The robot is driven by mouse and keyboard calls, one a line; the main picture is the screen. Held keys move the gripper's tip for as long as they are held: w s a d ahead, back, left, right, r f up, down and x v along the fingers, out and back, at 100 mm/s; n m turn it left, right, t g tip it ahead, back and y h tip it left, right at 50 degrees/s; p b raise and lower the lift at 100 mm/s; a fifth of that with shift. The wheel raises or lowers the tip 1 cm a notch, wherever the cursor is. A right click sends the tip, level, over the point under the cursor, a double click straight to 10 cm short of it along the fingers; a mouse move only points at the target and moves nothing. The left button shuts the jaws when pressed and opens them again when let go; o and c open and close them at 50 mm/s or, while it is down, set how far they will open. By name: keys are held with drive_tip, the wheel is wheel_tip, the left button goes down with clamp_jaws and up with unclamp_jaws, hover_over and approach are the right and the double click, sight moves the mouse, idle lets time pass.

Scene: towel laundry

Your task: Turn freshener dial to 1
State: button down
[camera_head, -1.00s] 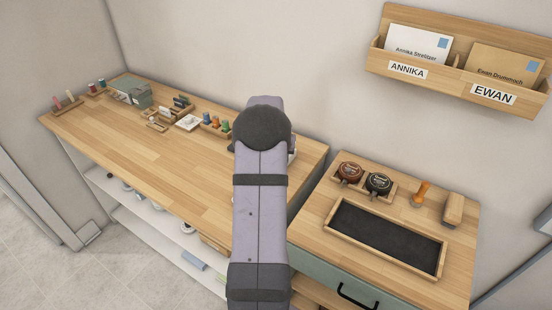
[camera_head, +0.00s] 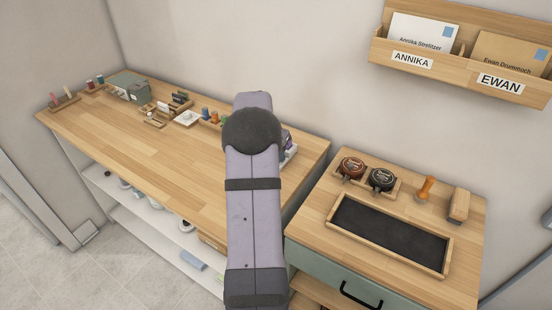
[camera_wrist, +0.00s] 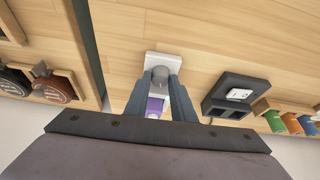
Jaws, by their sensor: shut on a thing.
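The freshener is a white unit (camera_wrist: 163,60) with a purple part (camera_wrist: 155,106) and a round grey dial (camera_wrist: 160,75), all in the wrist view. My gripper (camera_wrist: 160,86) is shut on the dial, with one dark finger on either side. The dial's markings cannot be read, so I cannot tell its setting.
A dark box with a white face (camera_wrist: 238,97) and several coloured small items (camera_wrist: 282,120) stand to the right in the wrist view. Two round-topped items (camera_head: 367,174) and a dark tray (camera_head: 335,214) are on the right-hand cabinet. The long worktop's front (camera_head: 150,150) is clear.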

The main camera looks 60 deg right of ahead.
drive_tip(key=shift+w+m+g+b, duration=0.1)
drive_tip(key=shift+m+g+b, duration=0.6)
drive_tip(key=shift+m, duration=0.9)
drive_tip(key=c, duration=1.5)
unclamp_jaws()
drive_tip(key=b+v, duration=0.2)
drive_tip(key=v, duration=0.5)
drive_tip(key=shift+r, duration=0.2)
